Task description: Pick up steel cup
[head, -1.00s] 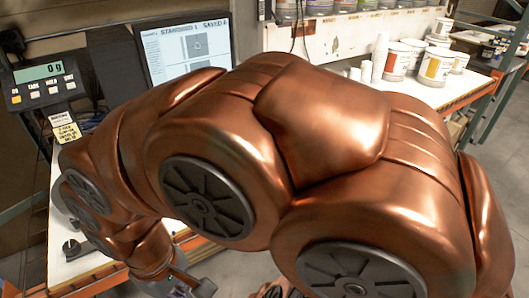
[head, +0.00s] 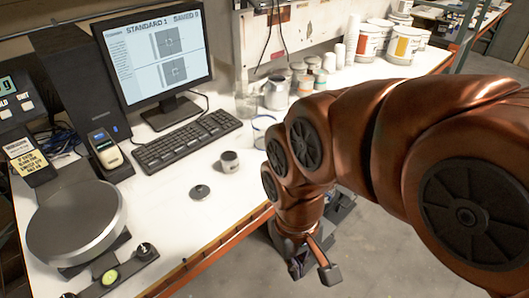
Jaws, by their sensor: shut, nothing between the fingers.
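A small grey steel cup (head: 229,162) stands upright on the white table, in front of the keyboard. A small dark round disc (head: 200,192) with a knob, like a lid, lies in front and to the left of it. My gripper (head: 302,264) hangs beyond the table's front edge, to the right of and apart from the cup.
The keyboard (head: 187,138) and monitor (head: 155,50) are behind the cup. A round scale plate (head: 75,222) is at the left. Small jars and large tubs (head: 405,45) line the back right. Table around the cup is fairly clear.

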